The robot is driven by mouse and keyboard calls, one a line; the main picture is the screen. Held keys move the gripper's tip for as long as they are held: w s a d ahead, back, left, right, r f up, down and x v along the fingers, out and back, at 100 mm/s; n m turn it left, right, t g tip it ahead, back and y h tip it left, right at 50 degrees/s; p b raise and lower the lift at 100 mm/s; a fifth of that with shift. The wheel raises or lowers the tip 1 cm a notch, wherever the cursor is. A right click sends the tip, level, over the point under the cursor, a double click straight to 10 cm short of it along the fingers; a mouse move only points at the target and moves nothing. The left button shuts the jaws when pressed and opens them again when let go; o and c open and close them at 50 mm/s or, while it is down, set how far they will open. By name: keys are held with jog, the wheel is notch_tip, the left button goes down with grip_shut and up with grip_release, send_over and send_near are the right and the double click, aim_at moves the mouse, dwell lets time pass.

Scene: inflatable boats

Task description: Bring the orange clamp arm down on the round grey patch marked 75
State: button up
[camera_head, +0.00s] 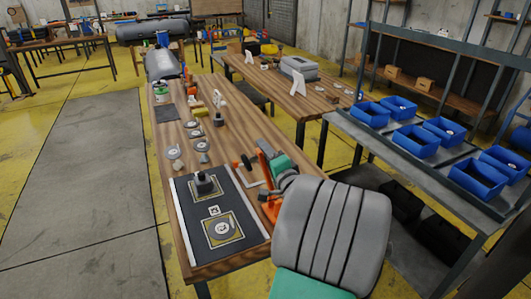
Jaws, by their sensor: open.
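The orange clamp (265,160) stands at the right edge of the near wooden table, its arm raised. A dark round piece sticks out from it to the left. Part of the clamp is hidden behind my grey and teal arm. A round grey patch (222,231) lies in a yellow-edged square on the dark mat (188,224), left of and nearer than the clamp; its marking is too small to read. A dark block (204,183) stands on the mat's other yellow-edged square. My gripper cannot be made out; my arm's large grey links fill the lower right.
Several grey discs (174,152), yellow pieces (198,112) and a white-green tin (161,92) stand farther along the near table. A second wooden table (250,75) is behind. A rack with several blue bins (443,129) is at right. Open floor lies left.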

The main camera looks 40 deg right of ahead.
jog(key=shift+c, duration=0.6)
grip_shut()
dwell(0.8)
